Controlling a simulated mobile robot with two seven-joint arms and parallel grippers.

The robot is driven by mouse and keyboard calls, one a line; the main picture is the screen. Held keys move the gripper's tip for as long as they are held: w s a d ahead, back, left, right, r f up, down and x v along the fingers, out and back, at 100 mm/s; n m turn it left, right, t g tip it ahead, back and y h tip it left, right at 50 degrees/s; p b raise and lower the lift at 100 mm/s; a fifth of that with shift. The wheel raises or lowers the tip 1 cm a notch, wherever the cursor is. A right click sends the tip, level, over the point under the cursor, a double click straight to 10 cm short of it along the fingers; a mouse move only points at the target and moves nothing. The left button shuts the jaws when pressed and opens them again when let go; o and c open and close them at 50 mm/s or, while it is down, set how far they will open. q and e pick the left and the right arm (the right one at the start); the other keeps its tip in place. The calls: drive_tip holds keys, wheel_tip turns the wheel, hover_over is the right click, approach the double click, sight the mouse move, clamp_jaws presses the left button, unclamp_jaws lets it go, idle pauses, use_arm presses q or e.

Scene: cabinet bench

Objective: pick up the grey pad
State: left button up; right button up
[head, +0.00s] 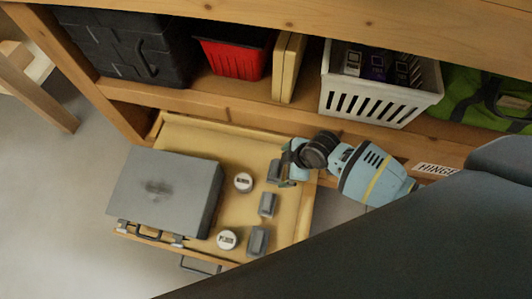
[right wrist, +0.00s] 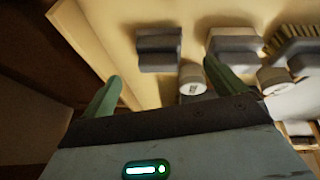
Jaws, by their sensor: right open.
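Several small grey blocks lie in the pulled-out wooden drawer (head: 236,150); which one is the grey pad I cannot tell for sure. The farthest block (head: 274,170) is beside my right gripper (head: 288,167), a middle one (head: 267,204) is nearer, and another (head: 258,240) is near the drawer's front. In the right wrist view, my gripper's two fingers (right wrist: 161,76) are spread and empty. A grey two-layered block (right wrist: 158,48) appears between and beyond them, and a second grey block (right wrist: 235,45) is beyond the right finger. My left gripper is not in view.
A large grey metal case (head: 165,185) fills the drawer's left side. Two round white-topped pieces (head: 243,182) (head: 227,239) stand between it and the blocks. A brush-like piece (right wrist: 292,42) is at right in the wrist view. Above, the shelf holds a red bin (head: 233,58) and white basket (head: 375,100).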

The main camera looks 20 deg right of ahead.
sight(276, 169)
drive_tip(key=shift+w+f, duration=0.1)
drive_tip(key=b+x, duration=0.1)
drive_tip(key=x, duration=0.1)
drive_tip(key=shift+a+f, duration=0.15)
drive_tip(key=shift+f, duration=0.1)
drive_tip(key=shift+w+a+f+b, duration=0.1)
drive_tip(key=shift+b, duration=0.25)
drive_tip(key=b+x, duration=0.1)
drive_tip(key=x, duration=0.1)
drive_tip(key=b+x, duration=0.1)
drive_tip(key=x, duration=0.1)
drive_tip(key=shift+a+b, duration=0.25)
drive_tip(key=shift+b, duration=0.15)
drive_tip(key=shift+w+a+f+b, duration=0.15)
drive_tip(key=shift+w+f+b, duration=0.05)
drive_tip(key=shift+f+b, duration=0.15)
drive_tip(key=shift+r, duration=0.1)
drive_tip(key=c, duration=0.6)
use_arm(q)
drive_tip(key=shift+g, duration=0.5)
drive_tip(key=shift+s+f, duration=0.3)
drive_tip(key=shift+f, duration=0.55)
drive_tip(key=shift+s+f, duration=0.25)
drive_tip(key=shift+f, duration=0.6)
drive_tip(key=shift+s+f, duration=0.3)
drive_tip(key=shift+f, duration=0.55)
use_arm(e)
drive_tip(key=c, duration=0.5)
